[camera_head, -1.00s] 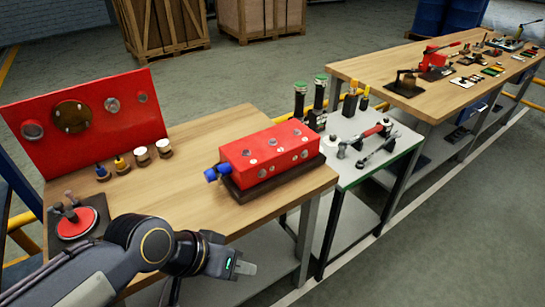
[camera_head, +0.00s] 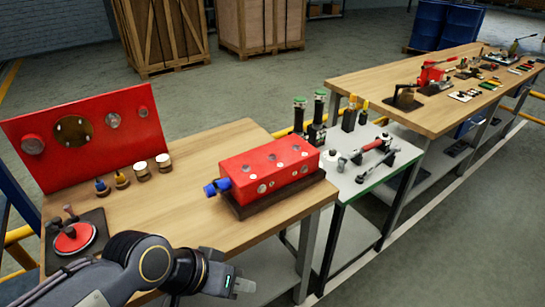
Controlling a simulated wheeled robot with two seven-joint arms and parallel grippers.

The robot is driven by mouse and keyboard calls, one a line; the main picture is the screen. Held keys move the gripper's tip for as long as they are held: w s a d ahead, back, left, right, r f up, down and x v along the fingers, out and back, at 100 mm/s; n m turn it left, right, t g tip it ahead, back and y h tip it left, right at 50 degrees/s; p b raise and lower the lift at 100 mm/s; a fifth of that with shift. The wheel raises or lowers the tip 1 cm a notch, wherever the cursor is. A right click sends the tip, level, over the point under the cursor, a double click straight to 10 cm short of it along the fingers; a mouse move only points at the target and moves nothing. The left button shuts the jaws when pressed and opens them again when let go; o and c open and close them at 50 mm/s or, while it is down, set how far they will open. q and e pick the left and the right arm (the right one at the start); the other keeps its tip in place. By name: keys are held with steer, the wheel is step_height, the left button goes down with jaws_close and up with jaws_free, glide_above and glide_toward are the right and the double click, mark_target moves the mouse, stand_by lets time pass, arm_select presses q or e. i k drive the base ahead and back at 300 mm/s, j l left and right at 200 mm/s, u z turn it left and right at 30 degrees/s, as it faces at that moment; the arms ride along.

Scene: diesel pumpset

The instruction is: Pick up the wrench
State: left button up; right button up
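A grey, wrench-like tool (camera_head: 378,165) lies on the white-topped table (camera_head: 345,190) right of the red block. A tool with a red grip (camera_head: 374,145) lies just behind it; I cannot tell for certain which is the wrench. My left gripper (camera_head: 243,286) is low in the picture, in front of the wooden table's front edge. It is apart from both tools, and nothing shows in it. Its fingers are seen edge-on, so their opening is unclear. My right gripper is not in view.
A red block (camera_head: 268,167) with a blue fitting sits on the wooden table (camera_head: 160,215), near its right end. A red panel (camera_head: 90,140) stands at the back left. Green-topped cylinders (camera_head: 319,115) stand behind the tools. A long bench (camera_head: 440,115) continues right. Open floor lies at front right.

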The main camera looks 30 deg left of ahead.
mark_target(393, 148)
steer(key=i+z, duration=0.45)
steer(key=i, duration=0.2)
steer(key=i+j+z, duration=0.2)
steer(key=i+z, duration=0.2)
steer(key=i, duration=0.25)
